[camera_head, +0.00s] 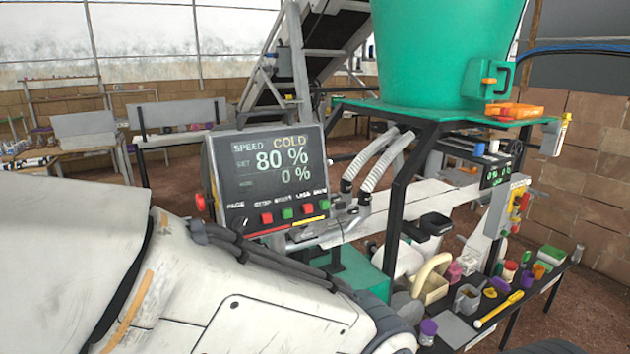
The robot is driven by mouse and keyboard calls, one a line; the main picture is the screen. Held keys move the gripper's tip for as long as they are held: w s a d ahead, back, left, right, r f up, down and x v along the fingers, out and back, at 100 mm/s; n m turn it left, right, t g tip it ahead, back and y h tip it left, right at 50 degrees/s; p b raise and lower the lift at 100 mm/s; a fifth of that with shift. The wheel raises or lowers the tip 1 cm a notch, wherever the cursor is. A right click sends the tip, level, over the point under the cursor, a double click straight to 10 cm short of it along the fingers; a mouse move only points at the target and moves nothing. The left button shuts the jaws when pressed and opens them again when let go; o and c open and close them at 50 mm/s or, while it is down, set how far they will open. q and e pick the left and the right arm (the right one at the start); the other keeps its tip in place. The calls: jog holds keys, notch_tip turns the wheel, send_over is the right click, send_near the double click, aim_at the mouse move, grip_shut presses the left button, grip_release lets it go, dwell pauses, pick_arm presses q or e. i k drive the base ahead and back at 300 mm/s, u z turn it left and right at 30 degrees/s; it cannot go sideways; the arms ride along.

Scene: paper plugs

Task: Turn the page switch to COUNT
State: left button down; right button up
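The control panel (266,178) is a dark grey box with a lit screen that reads SPEED, COLD, 80 % and 0 %. The page switch (239,224) is a small dark knob under the label PAGE at the panel's lower left. Which way it points is too small to tell. The screen (275,160) shows SPEED, not COUNT. My white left arm fills the lower left foreground, below and in front of the panel. Neither my left nor my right gripper can be seen.
Red and green buttons (287,213) sit in a row right of the switch. A red knob (200,202) sticks out of the panel's left side. A green hopper (440,50) stands behind on a frame. A cluttered black bench (540,285) is at right.

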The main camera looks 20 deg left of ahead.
aim_at(239, 223)
jog(key=z, duration=0.5)
jog(key=i, duration=0.15)
jog(key=u, duration=1.65)
